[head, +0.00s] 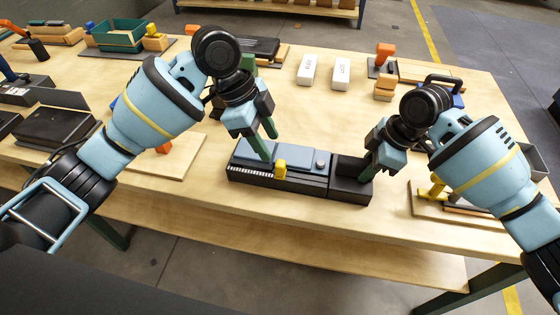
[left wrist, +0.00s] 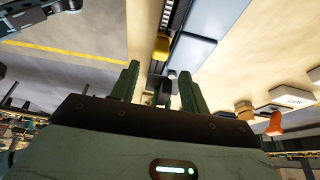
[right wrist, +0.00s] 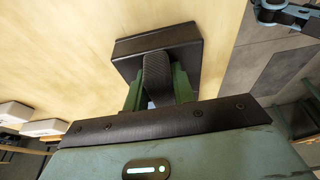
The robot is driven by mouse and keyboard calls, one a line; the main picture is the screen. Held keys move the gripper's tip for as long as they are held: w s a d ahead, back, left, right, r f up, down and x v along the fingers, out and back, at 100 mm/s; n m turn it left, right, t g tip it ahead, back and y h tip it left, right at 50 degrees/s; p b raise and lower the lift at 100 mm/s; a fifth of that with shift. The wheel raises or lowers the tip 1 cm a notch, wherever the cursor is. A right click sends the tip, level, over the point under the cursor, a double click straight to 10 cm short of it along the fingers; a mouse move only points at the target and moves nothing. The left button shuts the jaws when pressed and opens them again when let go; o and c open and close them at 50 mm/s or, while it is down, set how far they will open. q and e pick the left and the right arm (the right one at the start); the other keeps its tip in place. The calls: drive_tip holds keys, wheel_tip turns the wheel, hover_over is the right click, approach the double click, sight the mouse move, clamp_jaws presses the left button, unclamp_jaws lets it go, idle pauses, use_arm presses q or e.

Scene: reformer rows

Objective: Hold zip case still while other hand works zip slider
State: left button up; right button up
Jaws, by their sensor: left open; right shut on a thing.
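The zip case (head: 300,165) lies near the front edge of the table, with a black body, blue-grey lid panels and a row of pale zip teeth along its front. The yellow zip slider (head: 280,169) sits on that row; it also shows in the left wrist view (left wrist: 162,47). My left gripper (head: 266,146) is open over the lid, just behind the slider, apart from it. My right gripper (head: 368,165) is shut on a dark ridged grip (right wrist: 157,74) that stands on the black block (right wrist: 160,43) at the case's right end. The fingers partly hide the grip.
Two white boxes (head: 307,69) stand behind the case. A board with a yellow piece (head: 433,189) lies to the right, under my right arm. A pale wooden board (head: 178,160) lies to the left. Bare table separates the case from the white boxes.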

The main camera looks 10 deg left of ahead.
sight(279, 163)
use_arm(q)
drive_tip(key=x, duration=0.7)
drive_tip(key=shift+d+f, duration=0.1)
drive_tip(key=shift+f, duration=0.3)
clamp_jaws()
